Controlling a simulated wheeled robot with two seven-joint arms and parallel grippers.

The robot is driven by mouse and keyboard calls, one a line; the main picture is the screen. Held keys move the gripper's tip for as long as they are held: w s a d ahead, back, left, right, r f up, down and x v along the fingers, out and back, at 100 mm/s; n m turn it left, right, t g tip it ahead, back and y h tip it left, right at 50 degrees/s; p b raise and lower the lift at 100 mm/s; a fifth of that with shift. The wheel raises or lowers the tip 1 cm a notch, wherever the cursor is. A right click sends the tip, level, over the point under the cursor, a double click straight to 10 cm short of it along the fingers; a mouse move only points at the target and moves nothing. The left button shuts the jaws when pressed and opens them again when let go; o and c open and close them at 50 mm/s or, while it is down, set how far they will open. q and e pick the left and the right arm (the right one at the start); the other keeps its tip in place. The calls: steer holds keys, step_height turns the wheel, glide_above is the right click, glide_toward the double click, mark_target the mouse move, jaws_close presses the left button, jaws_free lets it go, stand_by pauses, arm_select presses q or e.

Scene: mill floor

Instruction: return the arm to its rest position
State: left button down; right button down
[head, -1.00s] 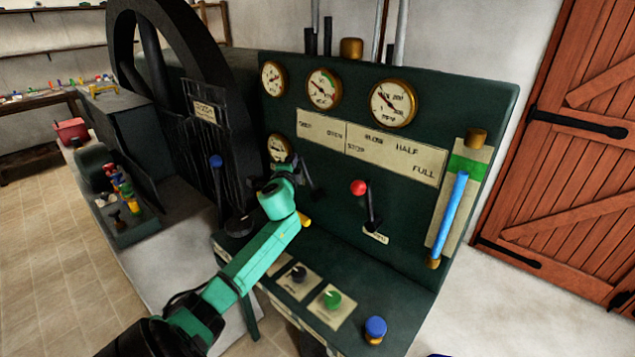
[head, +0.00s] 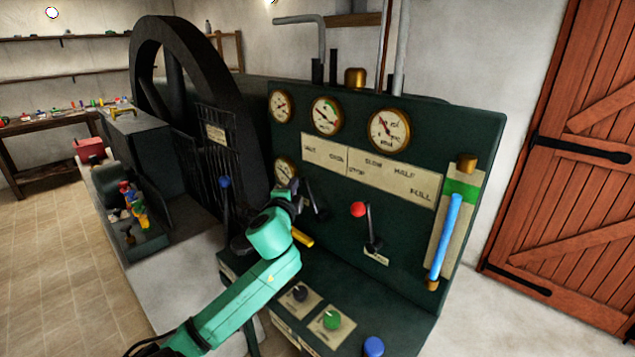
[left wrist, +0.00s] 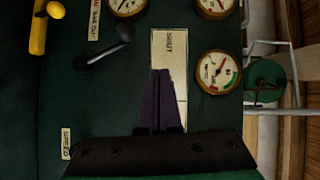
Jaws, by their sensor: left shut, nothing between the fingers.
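My left arm, green with dark joints, reaches in from the bottom left of the head view. Its left gripper (head: 292,188) is in front of the green control panel (head: 330,205), small and partly hidden by my wrist. In the left wrist view the two dark fingers (left wrist: 161,75) are together with nothing between them. They overlap a cream label plate (left wrist: 170,50) on the panel; I cannot tell whether they touch it. My right gripper is not in view.
A red-knobbed lever (head: 358,210), a blue-knobbed lever (head: 225,182) and a black-handled lever (head: 317,205) stand near my arm. Knobs, including a green one (head: 331,319), sit on the ledge below. A dark flywheel (head: 238,95) is behind left. Tiled floor (head: 55,270) is clear at left.

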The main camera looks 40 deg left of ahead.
arm_select(q)
steer(key=s+d+f+n+g+h, duration=0.2)
steer(key=s+d+f+g+h, duration=0.15)
steer(key=d+f, duration=0.45)
steer(key=s+d+f+n+g+h, duration=0.25)
steer(key=s+d+f, duration=0.2)
steer(key=f, duration=0.75)
steer(key=s+d+f+n+g+h, duration=0.2)
steer(key=s+d+f, duration=0.25)
steer(key=d, duration=0.35)
steer(key=s+d+f+n+g+h, duration=0.2)
steer(key=s+d+f+h, duration=0.15)
steer(key=s+d, duration=0.4)
step_height(320, 180, down, 22)
steer(key=g+b, duration=0.1)
steer(key=s+a+f+m+g+y, duration=0.1)
steer(key=s+a+f, duration=0.1)
steer(key=s+f, duration=1.4)
steer(key=shift+s+a+f+g+b, duration=0.2)
steer(key=shift+s+f+g+b, duration=0.2)
steer(key=shift+s, duration=0.4)
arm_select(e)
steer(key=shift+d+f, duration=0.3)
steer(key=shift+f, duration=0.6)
